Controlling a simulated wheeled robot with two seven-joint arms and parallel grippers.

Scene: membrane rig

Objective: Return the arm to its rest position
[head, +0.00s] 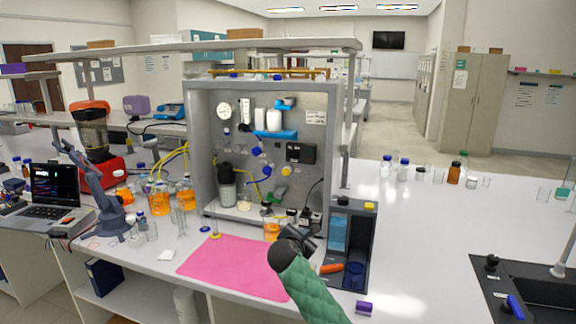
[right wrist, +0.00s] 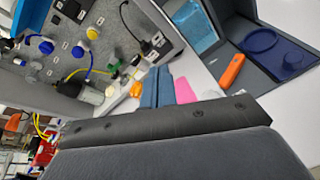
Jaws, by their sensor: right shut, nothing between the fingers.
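My right arm, in a green quilted sleeve, comes up from the bottom of the head view. Its dark right gripper (head: 303,236) is over the right end of the pink mat (head: 232,262), in front of the grey membrane rig (head: 205,140). In the right wrist view the two blue-grey fingers (right wrist: 158,88) lie together, shut and empty. The rig panel (right wrist: 125,32) with its knobs and yellow tubing is to their left there. My left gripper is in neither view.
Right of my gripper stands a dark grey station (head: 367,240) with an orange-handled tool (head: 331,268) and a blue round dish (head: 354,274). A purple block (head: 364,307) lies before it. Several bottles stand at the back right. The white bench (head: 425,235) is clear between them.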

